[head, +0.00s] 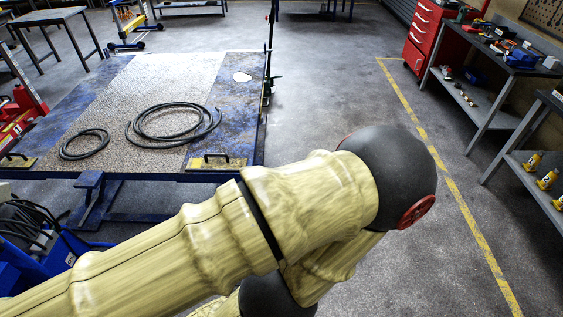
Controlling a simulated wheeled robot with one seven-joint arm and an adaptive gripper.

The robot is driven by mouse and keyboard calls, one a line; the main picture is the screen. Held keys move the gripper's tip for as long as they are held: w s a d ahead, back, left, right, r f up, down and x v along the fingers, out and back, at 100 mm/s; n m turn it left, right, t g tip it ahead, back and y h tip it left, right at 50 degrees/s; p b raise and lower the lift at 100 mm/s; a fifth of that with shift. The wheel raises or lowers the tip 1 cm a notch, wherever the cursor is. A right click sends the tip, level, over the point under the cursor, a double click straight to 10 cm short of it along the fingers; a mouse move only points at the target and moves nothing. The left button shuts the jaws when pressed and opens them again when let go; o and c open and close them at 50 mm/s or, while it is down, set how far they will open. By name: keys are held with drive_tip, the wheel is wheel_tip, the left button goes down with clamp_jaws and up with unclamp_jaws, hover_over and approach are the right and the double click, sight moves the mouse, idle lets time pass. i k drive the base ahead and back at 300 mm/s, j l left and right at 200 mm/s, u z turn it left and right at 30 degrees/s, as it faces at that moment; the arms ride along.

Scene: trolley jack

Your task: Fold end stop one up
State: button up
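A yellow end stop (216,162) with a black handle lies flat at the near right corner of the lift platform (150,75). A second yellow end stop (18,163) with a black handle lies flat at the near left, by the picture's edge. No label shows which of them is end stop one. My arm in its pale yellow cover crosses the lower middle of the head view, close in front of the right end stop. My gripper is not in view.
Coiled black hoses (173,123) lie on the platform. A dark upright post (269,50) stands at its right edge. A red tool cabinet (432,32) and a workbench (490,75) line the right. Clear floor lies between the platform and the yellow floor line (430,140).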

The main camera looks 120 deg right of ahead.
sight(205, 164)
drive_tip(key=z, duration=3.45)
drive_tip(key=i+l, duration=0.15)
drive_tip(key=i, duration=0.35)
drive_tip(key=i+l+u, duration=0.15)
drive_tip(key=i, duration=0.4)
